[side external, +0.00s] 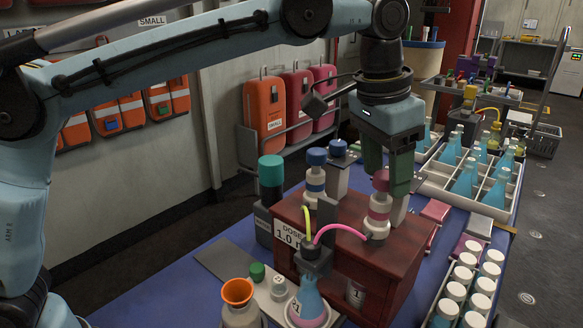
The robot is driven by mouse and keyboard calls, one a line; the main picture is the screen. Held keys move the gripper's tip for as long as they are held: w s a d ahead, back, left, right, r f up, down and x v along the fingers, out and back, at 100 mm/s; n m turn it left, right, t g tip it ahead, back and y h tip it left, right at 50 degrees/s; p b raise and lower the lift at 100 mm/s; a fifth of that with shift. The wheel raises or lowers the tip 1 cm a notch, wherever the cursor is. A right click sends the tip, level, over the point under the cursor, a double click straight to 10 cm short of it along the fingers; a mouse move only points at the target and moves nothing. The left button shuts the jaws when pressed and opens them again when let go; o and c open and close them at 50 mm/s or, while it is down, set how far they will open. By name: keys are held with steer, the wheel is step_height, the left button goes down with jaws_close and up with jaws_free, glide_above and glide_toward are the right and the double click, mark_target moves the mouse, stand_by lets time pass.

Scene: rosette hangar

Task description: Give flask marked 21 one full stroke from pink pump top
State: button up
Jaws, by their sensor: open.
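The pink pump top (380,180) sits on a white-bodied dispenser with a pink band (378,215), on the red-brown wooden box (400,262). My gripper (388,178) is above and around the pink top, its green fingers open and pointing down; I cannot tell whether they touch it. A pink tube (340,228) arches from this dispenser to a dark nozzle head (314,258).
A blue-topped pump (316,158) and a teal-capped bottle (271,172) stand left of my gripper. An orange funnel (237,292) is at the front. Racked blue flasks (467,178) and white-capped vials (474,288) fill the right side.

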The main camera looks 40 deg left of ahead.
steer(key=shift+r, duration=0.1)
steer(key=shift+r, duration=2.3)
steer(key=shift+w+d+r, duration=0.1)
steer(key=shift+w+r, duration=0.05)
steer(key=shift+r, duration=0.5)
steer(key=shift+s+r, duration=0.2)
steer(key=shift+r, duration=0.25)
